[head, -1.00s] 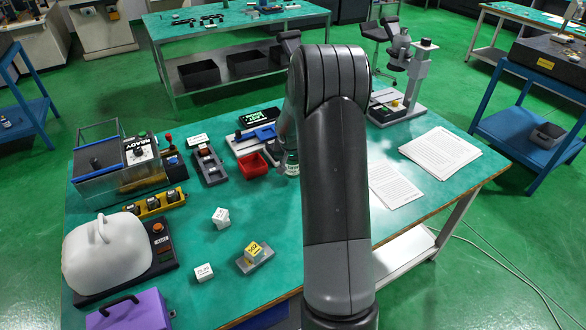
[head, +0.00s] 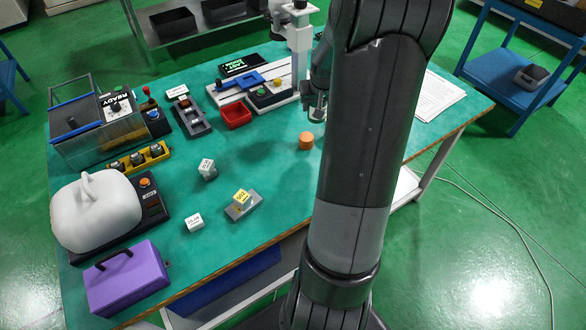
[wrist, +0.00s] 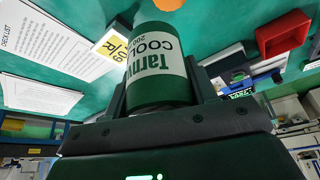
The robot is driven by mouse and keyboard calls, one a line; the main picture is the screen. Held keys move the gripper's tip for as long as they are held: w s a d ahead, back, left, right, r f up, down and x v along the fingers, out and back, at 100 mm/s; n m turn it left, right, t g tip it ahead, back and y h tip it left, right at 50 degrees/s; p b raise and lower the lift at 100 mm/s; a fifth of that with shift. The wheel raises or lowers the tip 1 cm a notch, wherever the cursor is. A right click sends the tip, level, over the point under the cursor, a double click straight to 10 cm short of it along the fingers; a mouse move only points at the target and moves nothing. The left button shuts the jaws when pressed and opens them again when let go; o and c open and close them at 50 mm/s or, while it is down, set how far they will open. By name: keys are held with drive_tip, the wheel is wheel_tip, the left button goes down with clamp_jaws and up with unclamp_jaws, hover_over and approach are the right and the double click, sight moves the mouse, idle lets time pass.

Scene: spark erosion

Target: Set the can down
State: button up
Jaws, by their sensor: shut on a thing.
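The can (wrist: 158,62) is green with a white label and fills the middle of the wrist view. My gripper (wrist: 162,92) is shut on it, with one dark finger on each side. In the head view my gripper (head: 314,104) is over the right half of the green bench, partly hidden by my own arm. The can is hard to make out there. I cannot tell whether its base touches the bench.
An orange cylinder (head: 306,142) stands on the bench near my gripper. Printed sheets (head: 440,96) lie to the right. The green bench top (head: 270,165) is clear in front.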

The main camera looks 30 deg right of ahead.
drive_tip(key=s+a+n+g+y, duration=0.1)
drive_tip(key=s+a+n+y, duration=0.3)
drive_tip(key=s+n, duration=0.55)
drive_tip(key=s+a+n+g+y, duration=0.1)
drive_tip(key=s+a+n+y, duration=0.1)
drive_tip(key=s+a+n, duration=0.5)
drive_tip(key=shift+n, duration=0.55)
drive_tip(key=w+a+f, duration=0.2)
drive_tip(key=w+f, duration=0.1)
drive_tip(key=w+a+f, duration=0.3)
drive_tip(key=shift+w+a+f, duration=0.2)
drive_tip(key=shift+f, duration=2)
drive_tip(key=o, duration=1.1)
drive_tip(key=shift+f, duration=0.15)
drive_tip(key=shift+o, duration=0.2)
